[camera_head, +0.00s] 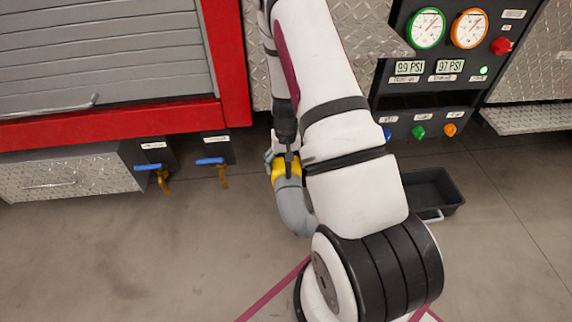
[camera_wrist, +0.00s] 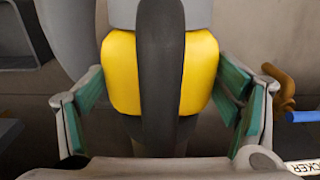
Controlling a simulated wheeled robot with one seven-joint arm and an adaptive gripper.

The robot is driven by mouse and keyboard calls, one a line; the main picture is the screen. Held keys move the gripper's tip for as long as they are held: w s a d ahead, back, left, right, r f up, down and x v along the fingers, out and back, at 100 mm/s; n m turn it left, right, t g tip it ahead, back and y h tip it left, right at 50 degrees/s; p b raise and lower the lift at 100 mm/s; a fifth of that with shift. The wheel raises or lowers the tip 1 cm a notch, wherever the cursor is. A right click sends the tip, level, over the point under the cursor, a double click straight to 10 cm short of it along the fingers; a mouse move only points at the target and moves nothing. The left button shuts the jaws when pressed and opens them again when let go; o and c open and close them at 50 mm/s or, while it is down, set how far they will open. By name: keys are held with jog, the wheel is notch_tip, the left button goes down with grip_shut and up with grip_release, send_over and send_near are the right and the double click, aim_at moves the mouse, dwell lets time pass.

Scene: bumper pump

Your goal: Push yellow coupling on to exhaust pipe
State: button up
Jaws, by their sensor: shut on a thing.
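The yellow coupling (camera_head: 279,170) is beside my arm in the head view, low in front of the truck. A grey bent pipe or hose (camera_head: 294,208) joins its near end and curves down behind my arm. My gripper (camera_wrist: 160,95) is shut on the coupling, with a teal pad close against each side. In the wrist view the yellow coupling (camera_wrist: 121,75) fills the middle, and a dark curved band crosses in front of it. A grey section shows above it. The exhaust pipe cannot be told apart clearly; my arm and gripper hide the coupling's far end.
Two brass valves with blue handles (camera_head: 150,167) (camera_head: 211,161) stick out left of the coupling. A black open bin (camera_head: 432,190) stands right of my arm. The gauge panel (camera_head: 450,60) is above it. The floor at the lower left is clear.

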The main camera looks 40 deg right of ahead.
jog(key=shift+w+d, duration=0.2)
jog(key=shift+w, duration=0.15)
dwell(0.3)
jog(key=o, duration=1.8)
jog(key=shift+o, duration=0.2)
notch_tip(320, 180, up, 12)
jog(key=shift+f, duration=0.1)
